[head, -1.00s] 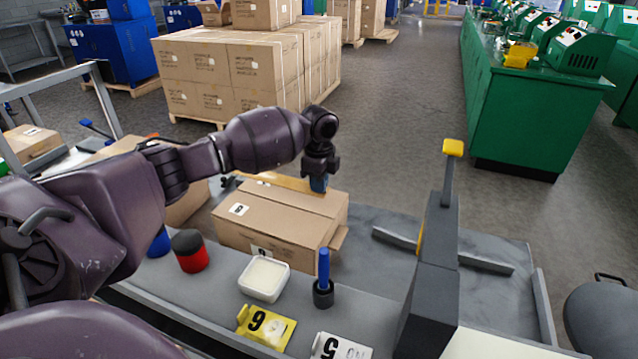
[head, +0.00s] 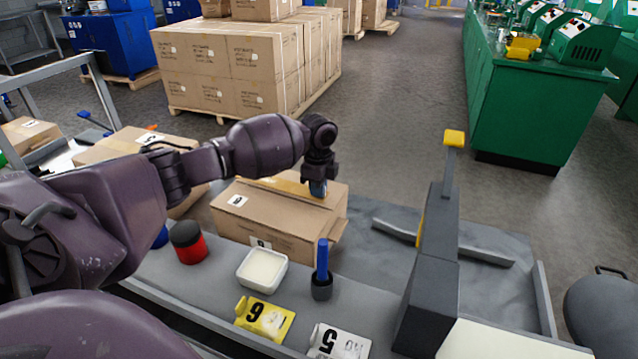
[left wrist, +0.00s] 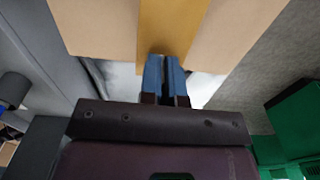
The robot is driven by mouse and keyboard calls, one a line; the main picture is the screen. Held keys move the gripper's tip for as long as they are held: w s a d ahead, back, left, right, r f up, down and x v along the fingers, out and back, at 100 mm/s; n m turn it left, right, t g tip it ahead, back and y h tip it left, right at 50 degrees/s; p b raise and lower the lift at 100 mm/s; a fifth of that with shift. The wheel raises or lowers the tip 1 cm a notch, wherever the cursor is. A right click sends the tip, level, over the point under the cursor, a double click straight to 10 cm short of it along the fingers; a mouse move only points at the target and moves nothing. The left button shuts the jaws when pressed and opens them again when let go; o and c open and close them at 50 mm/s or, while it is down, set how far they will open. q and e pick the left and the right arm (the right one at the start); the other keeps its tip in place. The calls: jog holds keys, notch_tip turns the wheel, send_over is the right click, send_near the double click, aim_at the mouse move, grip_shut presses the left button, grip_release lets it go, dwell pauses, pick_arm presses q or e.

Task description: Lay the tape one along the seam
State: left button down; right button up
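A closed brown carton (head: 270,218) with white number labels stands on the grey bench. A yellow-tan tape strip (head: 285,184) runs along its top; the left wrist view shows it as a darker band (left wrist: 170,25) between two paler flaps. My left gripper (head: 318,188) points down at the right end of the strip, by the carton's edge. In the left wrist view its blue fingertips (left wrist: 165,74) are close together, with a thin dark gap, and overlap the strip's near end. Whether they pinch the tape or only touch it is hidden. My right gripper is not in view.
A blue-handled tool in a dark cup (head: 322,272), a white tub (head: 262,270), a red-and-black can (head: 188,242) and number plates, yellow (head: 265,319) and white (head: 338,342), stand in front. A dark upright with a yellow top (head: 440,230) rises on the right.

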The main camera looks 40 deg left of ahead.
pick_arm(q)
jog(key=shift+f, duration=1.3)
jog(key=shift+f+b, duration=0.3)
jog(key=shift+f, duration=0.2)
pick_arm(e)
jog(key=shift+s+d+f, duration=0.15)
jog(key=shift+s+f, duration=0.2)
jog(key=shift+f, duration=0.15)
pick_arm(q)
jog(key=c, duration=1.2)
grip_release()
jog(key=shift+c, duration=0.2)
jog(key=shift+r, duration=0.1)
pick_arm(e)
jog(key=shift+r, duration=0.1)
